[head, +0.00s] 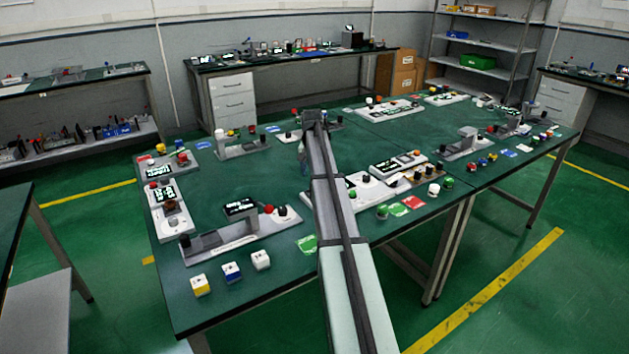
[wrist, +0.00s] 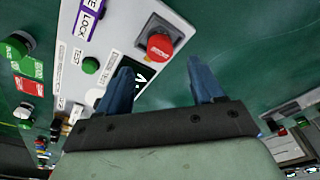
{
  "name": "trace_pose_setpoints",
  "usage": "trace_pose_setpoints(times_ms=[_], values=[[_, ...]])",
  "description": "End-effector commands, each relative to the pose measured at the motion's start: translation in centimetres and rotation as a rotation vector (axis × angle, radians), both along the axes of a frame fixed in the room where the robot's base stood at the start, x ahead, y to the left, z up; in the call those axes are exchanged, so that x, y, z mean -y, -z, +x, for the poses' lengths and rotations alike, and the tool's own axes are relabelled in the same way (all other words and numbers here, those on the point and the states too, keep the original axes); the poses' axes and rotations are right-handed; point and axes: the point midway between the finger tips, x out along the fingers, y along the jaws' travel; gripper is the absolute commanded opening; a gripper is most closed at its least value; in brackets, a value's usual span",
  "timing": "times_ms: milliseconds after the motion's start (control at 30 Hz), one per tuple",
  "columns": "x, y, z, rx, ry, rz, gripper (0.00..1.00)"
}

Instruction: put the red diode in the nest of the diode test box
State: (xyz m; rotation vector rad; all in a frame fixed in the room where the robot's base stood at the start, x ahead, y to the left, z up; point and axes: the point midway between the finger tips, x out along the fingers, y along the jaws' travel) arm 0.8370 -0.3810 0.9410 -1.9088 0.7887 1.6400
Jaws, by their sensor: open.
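In the wrist view, my gripper (wrist: 160,70) is open and empty, its blue fingers apart over the edge of a white box (wrist: 122,30). The box has TEST and LOCK labels, a green button (wrist: 91,65) and a dark display. A red round-topped piece (wrist: 158,46) sits on a square mount on the box, beyond the fingertips. I cannot tell whether it is the red diode or a button. In the head view, my gripper (head: 302,158) is low over the bench beside my arm. The white box (head: 366,190) is partly hidden by my arm there. I cannot make out the nest.
Other devices stand around the green bench (head: 270,175). Blocks, including a yellow-and-white one (head: 200,286), lie near its front left. The bench left of my gripper is clear.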

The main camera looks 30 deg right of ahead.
Motion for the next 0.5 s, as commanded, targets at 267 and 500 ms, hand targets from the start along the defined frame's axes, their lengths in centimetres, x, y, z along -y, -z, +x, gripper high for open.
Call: trace_pose_setpoints(times_ms=[267, 500], values=[[-0.5, -4.3, -0.4, 0.000, 0.000, 0.000, 0.67], [-0.6, -5.7, -0.6, -0.001, 0.000, 0.001, 0.67]])
